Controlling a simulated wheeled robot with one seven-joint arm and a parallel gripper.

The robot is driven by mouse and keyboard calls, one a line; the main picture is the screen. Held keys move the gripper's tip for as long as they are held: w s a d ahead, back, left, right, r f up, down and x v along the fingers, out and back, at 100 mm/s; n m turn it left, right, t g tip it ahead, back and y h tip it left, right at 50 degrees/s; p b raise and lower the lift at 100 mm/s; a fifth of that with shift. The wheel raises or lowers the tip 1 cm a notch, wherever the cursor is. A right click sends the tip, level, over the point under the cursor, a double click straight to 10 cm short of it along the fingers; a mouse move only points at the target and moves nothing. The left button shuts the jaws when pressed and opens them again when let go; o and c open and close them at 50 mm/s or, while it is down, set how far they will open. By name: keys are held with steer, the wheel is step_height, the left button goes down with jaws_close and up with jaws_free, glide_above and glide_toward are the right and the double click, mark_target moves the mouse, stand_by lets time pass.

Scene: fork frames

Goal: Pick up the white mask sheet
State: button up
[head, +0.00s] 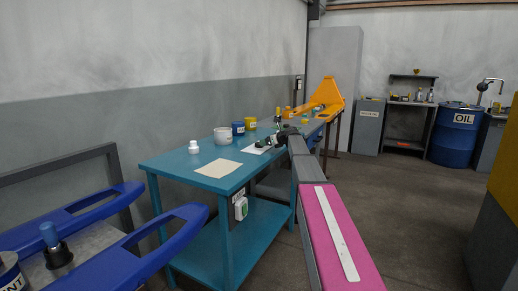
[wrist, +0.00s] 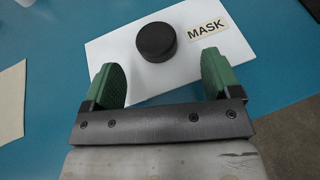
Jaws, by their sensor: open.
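The white mask sheet (wrist: 110,58) lies flat on the blue table, with a "MASK" label at its upper right in the wrist view. A round black object (wrist: 156,42) sits on top of the sheet. My gripper (wrist: 165,75) is open above the near part of the sheet, its green fingers spread and nothing between their tips. The black object is just beyond the fingers in the picture.
A cream sheet (head: 219,168) lies to the left on the blue table (head: 178,165). A white bottle (head: 193,147), a white tub (head: 222,135), a blue can (head: 238,129) and a yellow can (head: 250,124) stand along the table's back side. The table's front left corner is bare.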

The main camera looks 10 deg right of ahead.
steer(key=x, duration=0.6)
steer(key=shift+w+a+r, duration=0.1)
steer(key=shift+w+a, duration=0.05)
steer(key=shift+a, duration=0.25)
steer(key=c, duration=1.1)
